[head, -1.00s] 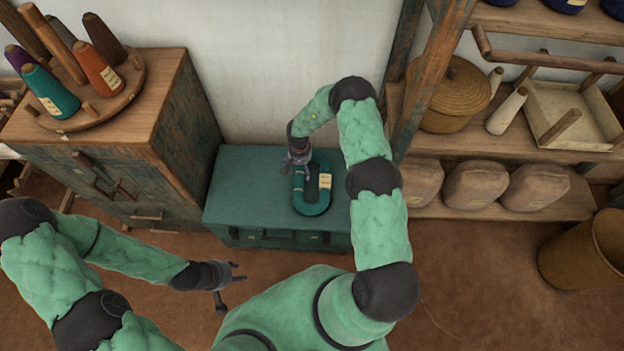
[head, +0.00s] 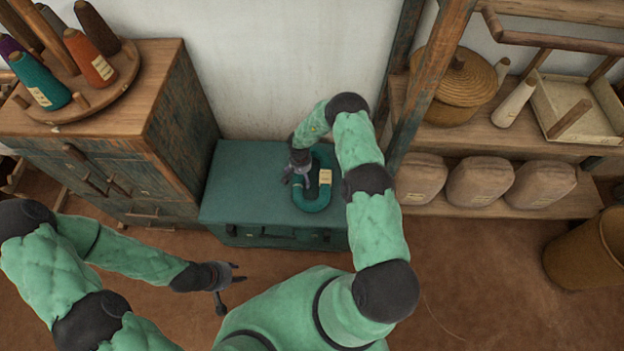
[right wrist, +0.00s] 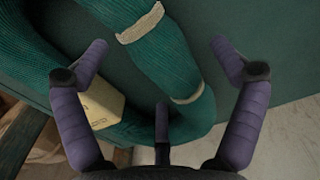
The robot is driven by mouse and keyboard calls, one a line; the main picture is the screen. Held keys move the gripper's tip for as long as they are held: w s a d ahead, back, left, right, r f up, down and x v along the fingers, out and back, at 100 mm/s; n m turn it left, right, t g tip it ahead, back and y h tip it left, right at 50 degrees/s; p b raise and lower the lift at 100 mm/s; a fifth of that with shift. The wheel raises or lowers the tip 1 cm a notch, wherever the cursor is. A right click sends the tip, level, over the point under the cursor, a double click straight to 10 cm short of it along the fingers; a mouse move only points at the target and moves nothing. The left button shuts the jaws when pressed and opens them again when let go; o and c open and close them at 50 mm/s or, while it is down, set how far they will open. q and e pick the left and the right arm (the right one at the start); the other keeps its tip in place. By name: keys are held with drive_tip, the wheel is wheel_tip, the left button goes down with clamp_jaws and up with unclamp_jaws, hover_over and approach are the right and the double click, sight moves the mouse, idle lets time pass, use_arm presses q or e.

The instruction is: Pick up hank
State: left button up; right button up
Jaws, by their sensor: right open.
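The hank (head: 311,203) is a teal loop of yarn with a cream label, lying on the green chest (head: 240,180). In the right wrist view the hank (right wrist: 165,60) shows ribbed strands, pale ties and the label. My right gripper (head: 298,178) is over the hank's left side in the head view. In the right wrist view its fingers (right wrist: 160,62) are spread wide on either side of one strand, with nothing held; whether they touch it I cannot tell. My left gripper (head: 232,278) is open and empty, in front of the chest, above the floor.
A wooden cabinet (head: 180,110) with a round rack of yarn cones (head: 90,70) stands left of the chest. Shelves (head: 490,130) at the right hold a lidded basket (head: 458,85) and several brown sacks (head: 480,182). A round bin (head: 590,250) stands at the far right.

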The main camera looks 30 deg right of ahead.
drive_tip(key=shift+f, duration=0.4)
drive_tip(key=shift+r, duration=0.1)
drive_tip(key=c, duration=1.4)
